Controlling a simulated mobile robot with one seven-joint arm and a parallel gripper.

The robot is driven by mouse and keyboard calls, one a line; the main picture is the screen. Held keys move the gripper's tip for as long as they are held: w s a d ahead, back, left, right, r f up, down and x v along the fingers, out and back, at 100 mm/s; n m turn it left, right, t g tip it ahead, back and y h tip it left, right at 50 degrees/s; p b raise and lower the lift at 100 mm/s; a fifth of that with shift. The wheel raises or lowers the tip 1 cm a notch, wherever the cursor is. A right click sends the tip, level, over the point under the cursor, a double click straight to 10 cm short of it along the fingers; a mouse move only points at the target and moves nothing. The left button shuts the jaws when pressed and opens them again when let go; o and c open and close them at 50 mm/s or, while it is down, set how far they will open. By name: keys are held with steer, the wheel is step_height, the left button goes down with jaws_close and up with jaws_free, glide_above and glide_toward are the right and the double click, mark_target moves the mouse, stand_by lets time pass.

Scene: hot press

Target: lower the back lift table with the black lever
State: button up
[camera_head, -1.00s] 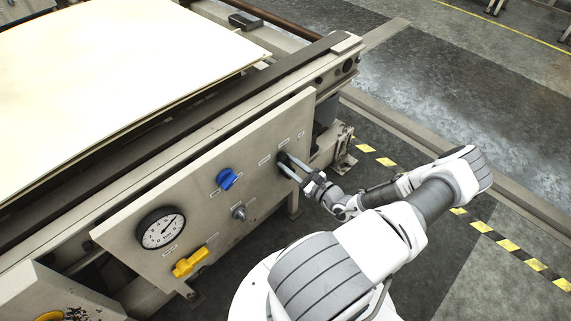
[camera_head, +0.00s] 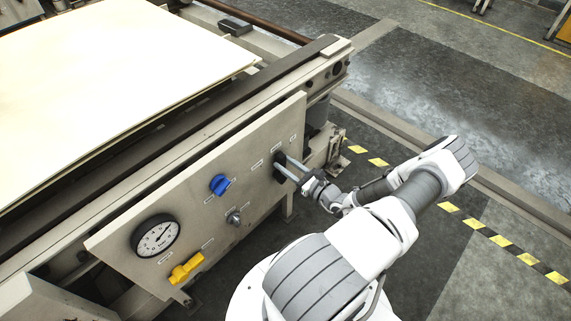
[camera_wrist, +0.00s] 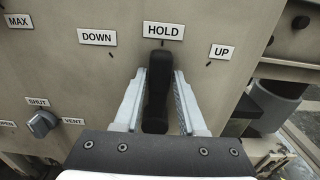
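The black lever (camera_wrist: 157,85) stands upright on the control panel (camera_wrist: 60,80), under the HOLD label (camera_wrist: 164,31). The DOWN label (camera_wrist: 97,37) is to its left and the UP label (camera_wrist: 222,52) to its right. My gripper (camera_wrist: 160,78) has one finger on each side of the lever, with a narrow gap visible on both sides, so it is open around it. In the head view my gripper (camera_head: 291,169) reaches the right end of the panel, and the lever is mostly hidden by the fingers. The lift table itself cannot be told apart clearly.
The panel also carries a blue knob (camera_head: 220,185), a grey knob (camera_head: 233,217), a yellow handle (camera_head: 186,269) and a dial gauge (camera_head: 156,237). A large pale board (camera_head: 100,75) lies on the press. Open floor with yellow-black striping (camera_head: 490,235) is at the right.

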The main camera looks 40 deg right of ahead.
steer(key=shift+o, duration=1.4)
steer(key=s+d+p, duration=0.1)
steer(key=s+p, duration=0.1)
steer(key=s, duration=1.5)
steer(key=shift+s+d, duration=0.2)
steer(key=shift+w+r, duration=0.1)
